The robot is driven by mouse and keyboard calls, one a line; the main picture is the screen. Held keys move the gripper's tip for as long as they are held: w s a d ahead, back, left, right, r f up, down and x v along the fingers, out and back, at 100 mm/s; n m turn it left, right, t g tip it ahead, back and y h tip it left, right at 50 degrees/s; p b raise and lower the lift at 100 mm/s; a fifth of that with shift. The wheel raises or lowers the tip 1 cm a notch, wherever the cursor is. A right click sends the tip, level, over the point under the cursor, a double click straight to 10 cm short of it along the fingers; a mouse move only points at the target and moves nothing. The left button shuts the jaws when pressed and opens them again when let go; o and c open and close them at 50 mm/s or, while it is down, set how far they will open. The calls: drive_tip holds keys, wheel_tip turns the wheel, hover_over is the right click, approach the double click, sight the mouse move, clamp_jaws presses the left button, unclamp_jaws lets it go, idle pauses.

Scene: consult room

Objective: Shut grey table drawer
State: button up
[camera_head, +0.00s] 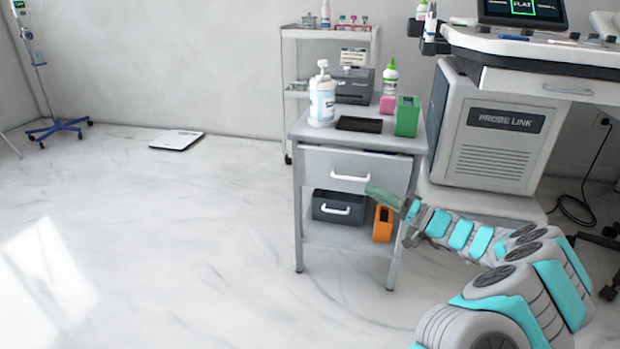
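The grey table (297,205) stands right of centre. Its drawer (322,164) has a light front with a white bar handle (350,178). A thin dark gap shows above the drawer front, so it looks slightly pulled out; how far is hard to tell. My gripper (405,222) is just right of the drawer front, near its lower right corner, and points left. A dull green piece (384,197) at its tip overlaps the drawer's lower right corner in the picture. I cannot tell whether this is a finger or a held thing, nor whether the gripper touches the drawer.
A pump bottle (322,98), black tray (359,124) and green box (407,116) stand on the table top. A dark box (338,207) and orange holder (383,222) sit on the lower shelf. The probe machine (495,140) stands close on the right.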

sight(351, 179)
drive_tip(key=x, duration=0.7)
drive_tip(key=shift+w+a+r, duration=0.15)
drive_tip(key=shift+w, duration=0.15)
clamp_jaws()
idle(1.3)
